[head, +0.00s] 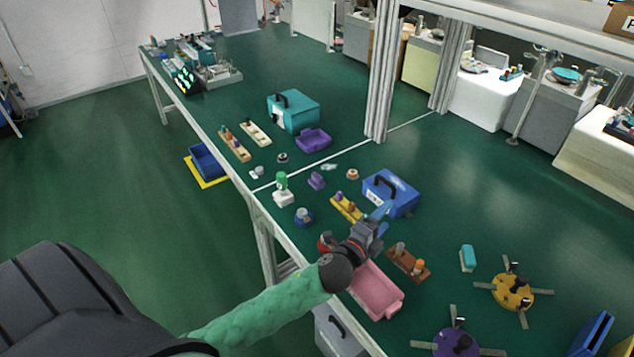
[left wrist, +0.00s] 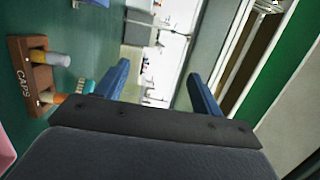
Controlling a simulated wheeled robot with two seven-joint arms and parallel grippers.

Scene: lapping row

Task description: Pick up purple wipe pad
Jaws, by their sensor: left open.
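A small purple block that looks like the wipe pad (head: 316,180) stands on the green table, left of the blue toolbox. My left gripper (head: 380,212) is above the table in front of the blue toolbox, to the right of and nearer than the purple pad, and apart from it. In the left wrist view, its two blue fingers (left wrist: 160,85) are spread with nothing between them. The purple pad does not show in the left wrist view. My right gripper is not in view.
Near my left gripper are the blue toolbox (head: 398,195), a yellow rack (head: 347,208), a brown caps rack (head: 408,263) and a pink tray (head: 377,291). A green-topped bottle (head: 282,188) and a purple tray (head: 313,140) are near the pad. A metal post (head: 382,75) rises behind.

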